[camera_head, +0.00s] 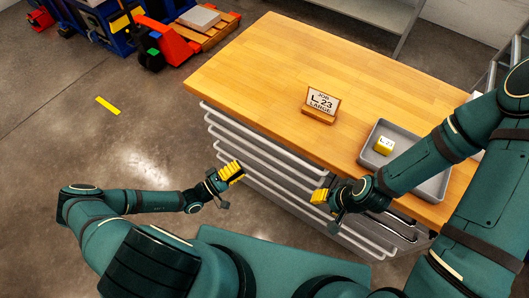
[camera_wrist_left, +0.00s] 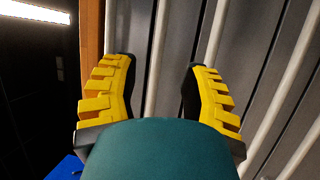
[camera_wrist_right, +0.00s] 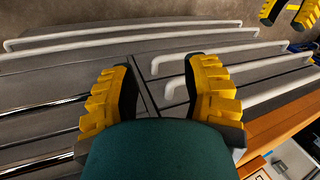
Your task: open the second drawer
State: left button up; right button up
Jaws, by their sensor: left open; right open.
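The grey drawer cabinet shows in the head view with several long pale handles on its front; its drawers look shut. The handle that looks second from the top (camera_head: 252,150) runs along the left bank. My left gripper (camera_head: 231,172) is open in front of that bank. In the left wrist view, a pale handle (camera_wrist_left: 158,50) shows between its open fingers (camera_wrist_left: 160,85), apparently not held. My right gripper (camera_head: 320,196) is open farther right along the front. In the right wrist view, its open fingers (camera_wrist_right: 156,72) face the seam between two drawer banks, near a handle end. Neither gripper holds anything.
The wooden top (camera_head: 270,65) carries a job sign (camera_head: 321,103) and a grey tray (camera_head: 430,188) with a yellow labelled block (camera_head: 384,146). A red pallet truck (camera_head: 175,45) stands at the back left. Clear floor lies left of the cabinet.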

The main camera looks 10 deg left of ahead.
aim_at(263, 152)
pick_arm(q)
jog(key=b+x, duration=0.1)
jog(key=x, duration=0.9)
jog(key=shift+w+d+r, duration=0.1)
jog(key=shift+d, duration=0.05)
jog(key=shift+c, duration=0.4)
grip_shut()
